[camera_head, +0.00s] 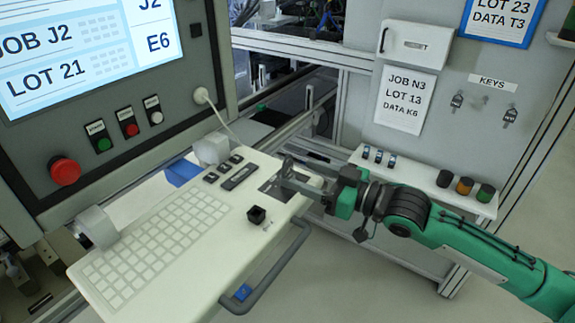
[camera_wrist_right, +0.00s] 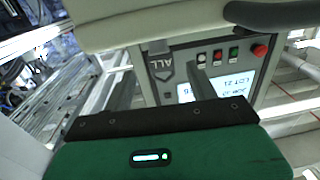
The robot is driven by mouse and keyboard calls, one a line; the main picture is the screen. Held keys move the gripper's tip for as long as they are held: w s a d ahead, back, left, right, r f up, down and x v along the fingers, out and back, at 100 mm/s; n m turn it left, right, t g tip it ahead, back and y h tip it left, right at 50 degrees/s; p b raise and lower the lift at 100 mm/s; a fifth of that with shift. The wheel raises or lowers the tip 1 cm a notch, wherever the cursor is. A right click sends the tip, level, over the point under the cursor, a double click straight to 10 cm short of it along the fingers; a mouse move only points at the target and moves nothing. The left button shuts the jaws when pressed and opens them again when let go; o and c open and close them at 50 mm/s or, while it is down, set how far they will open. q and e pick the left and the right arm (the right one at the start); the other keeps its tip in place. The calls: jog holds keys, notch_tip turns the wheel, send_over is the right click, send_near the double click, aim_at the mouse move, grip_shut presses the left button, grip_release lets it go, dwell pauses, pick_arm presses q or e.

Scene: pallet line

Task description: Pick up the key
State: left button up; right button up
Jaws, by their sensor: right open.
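Two small dark keys hang under the KEYS label on the grey cabinet in the head view: one on the left (camera_head: 457,99) and one on the right (camera_head: 510,115). A hook between them looks empty. My right gripper (camera_head: 286,176) is over the right end of the keyboard shelf, well to the left of the keys and below them. In the wrist view its two fingers (camera_wrist_right: 161,82) stand apart with nothing between them. No key shows in the wrist view. My left gripper is not in view.
The keyboard shelf (camera_head: 150,238) has a black knob (camera_head: 257,215) and a front handle (camera_head: 275,268). The control console (camera_head: 165,75) stands at left. A white box (camera_head: 415,46) and a small ledge with coloured buttons (camera_head: 430,178) project from the cabinet. Open floor lies at right.

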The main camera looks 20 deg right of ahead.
aim_at(290, 169)
jog(key=shift+r+p+x, duration=0.15)
jog(key=shift+p+x, duration=0.65)
jog(key=shift+x, duration=0.35)
jog(key=shift+r+p+x, duration=0.1)
jog(key=shift+p+x, duration=0.7)
jog(key=shift+x, duration=0.3)
jog(key=shift+w+a+f, duration=0.1)
jog(key=shift+w+a, duration=0.2)
jog(key=shift+a, duration=0.1)
jog(key=shift+c, duration=0.5)
jog(key=c, duration=1)
